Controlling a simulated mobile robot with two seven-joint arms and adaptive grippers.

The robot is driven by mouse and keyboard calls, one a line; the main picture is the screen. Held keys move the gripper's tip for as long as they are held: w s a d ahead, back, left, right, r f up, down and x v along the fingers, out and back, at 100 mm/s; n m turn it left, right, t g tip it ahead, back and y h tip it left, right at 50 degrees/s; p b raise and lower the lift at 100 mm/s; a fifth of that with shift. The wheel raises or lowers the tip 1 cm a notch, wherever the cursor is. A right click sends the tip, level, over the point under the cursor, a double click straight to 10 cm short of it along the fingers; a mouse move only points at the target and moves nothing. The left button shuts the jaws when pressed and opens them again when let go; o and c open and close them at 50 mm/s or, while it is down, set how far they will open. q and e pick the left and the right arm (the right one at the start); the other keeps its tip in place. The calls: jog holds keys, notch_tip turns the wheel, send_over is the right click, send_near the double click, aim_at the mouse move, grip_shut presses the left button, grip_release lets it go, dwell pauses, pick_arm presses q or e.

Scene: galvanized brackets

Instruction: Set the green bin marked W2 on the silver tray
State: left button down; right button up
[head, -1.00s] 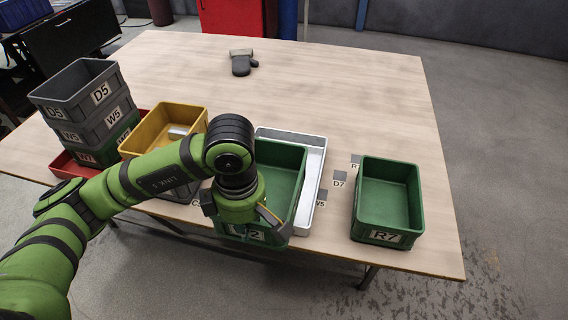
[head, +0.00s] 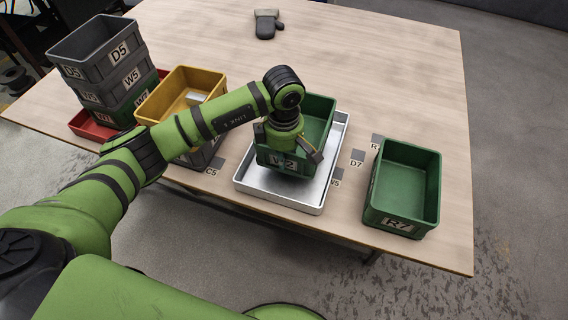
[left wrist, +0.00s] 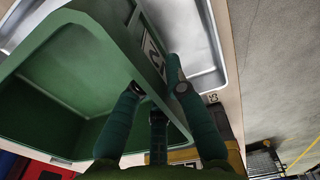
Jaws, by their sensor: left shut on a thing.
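The green bin marked W2 (head: 319,115) is in my left gripper (head: 292,150), which is shut on its front wall near the label. The bin is over the back and middle of the silver tray (head: 268,195). Bare tray floor shows in front of it. I cannot tell whether the bin touches the tray floor or hangs just above it. In the left wrist view, the bin (left wrist: 60,90) fills the left side, with the fingers (left wrist: 155,92) at its labelled wall, and the tray (left wrist: 190,35) shows beyond. My right gripper is not in view.
A green bin marked R7 (head: 403,180) stands right of the tray. To the left, a yellow bin (head: 181,82) sits on a grey one, beside a stack of grey and green bins (head: 97,62) in a red tray (head: 88,127). A mitten (head: 266,24) lies at the back.

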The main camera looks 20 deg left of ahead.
aim_at(284, 171)
pick_arm(q)
jog(key=shift+f, duration=0.3)
notch_tip(284, 171, down, 3)
jog(key=shift+f+p, duration=0.1)
jog(key=shift+p, duration=0.4)
jog(key=shift+f, duration=0.25)
jog(key=c, duration=1.3)
grip_release()
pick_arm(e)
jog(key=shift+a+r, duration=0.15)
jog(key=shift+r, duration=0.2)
